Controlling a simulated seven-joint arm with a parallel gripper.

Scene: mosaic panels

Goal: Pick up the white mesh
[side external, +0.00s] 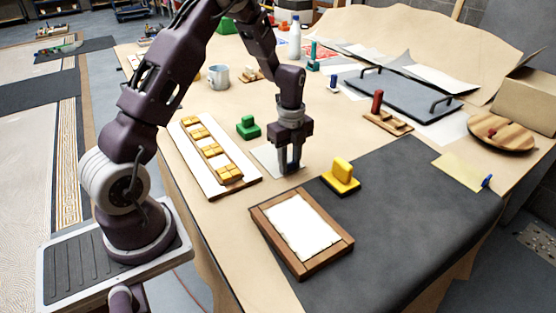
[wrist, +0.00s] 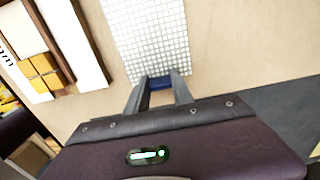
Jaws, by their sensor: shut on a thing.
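The white mesh (wrist: 150,40) is a flat sheet with a fine square grid. In the side view it (side external: 266,157) lies at or close above the tan table, between the board of yellow blocks and my gripper (side external: 289,170). My gripper points down at the mesh's near right edge. In the wrist view my gripper (wrist: 162,78) has its fingers closed on a small blue tab (wrist: 160,84) at the mesh's edge. The fingers hide part of the tab. I cannot tell if the mesh touches the table.
A white board with yellow blocks (side external: 209,149) lies left of the mesh. A green block (side external: 248,128) stands behind it and a yellow handled block (side external: 342,177) to the right. A wooden frame with a white sheet (side external: 302,227) lies in front, partly on a dark mat (side external: 420,205).

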